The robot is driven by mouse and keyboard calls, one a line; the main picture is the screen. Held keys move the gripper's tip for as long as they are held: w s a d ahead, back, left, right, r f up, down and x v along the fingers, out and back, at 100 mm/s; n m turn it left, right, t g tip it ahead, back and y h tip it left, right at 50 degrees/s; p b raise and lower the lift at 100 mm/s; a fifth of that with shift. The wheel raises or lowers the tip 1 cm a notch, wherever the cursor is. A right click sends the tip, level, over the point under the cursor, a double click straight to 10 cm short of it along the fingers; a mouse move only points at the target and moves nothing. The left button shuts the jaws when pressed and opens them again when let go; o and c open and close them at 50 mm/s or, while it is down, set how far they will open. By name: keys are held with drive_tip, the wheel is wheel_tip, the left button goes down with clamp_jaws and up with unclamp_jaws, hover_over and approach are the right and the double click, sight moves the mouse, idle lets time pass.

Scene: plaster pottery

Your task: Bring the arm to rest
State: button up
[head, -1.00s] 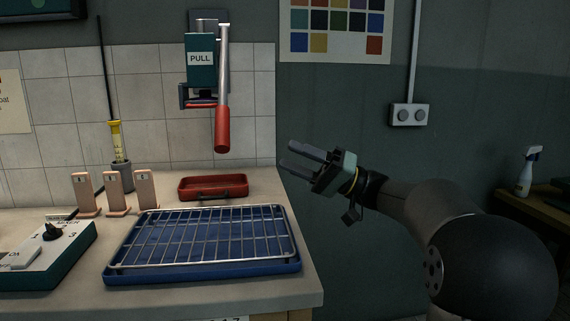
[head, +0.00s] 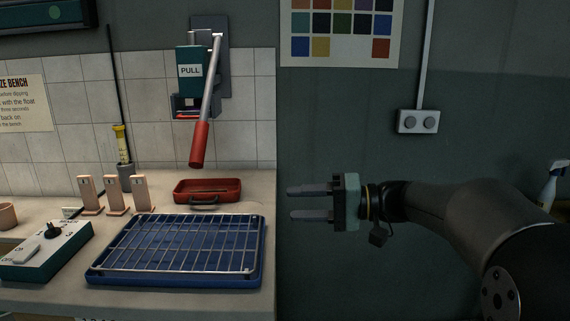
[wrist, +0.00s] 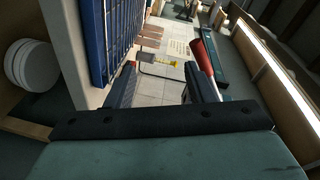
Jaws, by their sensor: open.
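My gripper (head: 312,202) is open and empty. In the head view it hangs in free air to the right of the bench, pointing left, with its two fingers parallel and apart. In the wrist view the two fingertips (wrist: 162,88) stand apart with nothing between them, and the bench is seen beyond them. My arm reaches in from the lower right of the head view.
A blue tray with a wire rack (head: 250,277) lies at the bench's right end, left of my gripper. A red tray (head: 207,190), a wall-mounted lever with red handle (head: 199,146), pink test pieces (head: 139,193) and a control box (head: 45,250) are farther left. A wall socket (head: 418,122) is behind.

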drive_tip(key=s+f+m+g+h+p, duration=0.2)
drive_tip(key=s+f+g+h+p, duration=0.1)
drive_tip(key=s+h+p, duration=0.8)
drive_tip(key=s+d+t+h+p, duration=0.1)
drive_tip(key=s+d+h+p, duration=0.4)
drive_tip(key=s+d+p, duration=0.4)
drive_tip(key=s+d, duration=0.1)
drive_tip(key=s, duration=0.3)
drive_tip(key=shift+d+f+n+h, duration=0.2)
drive_tip(key=shift+f+n+h, duration=0.1)
drive_tip(key=shift+f, duration=0.1)
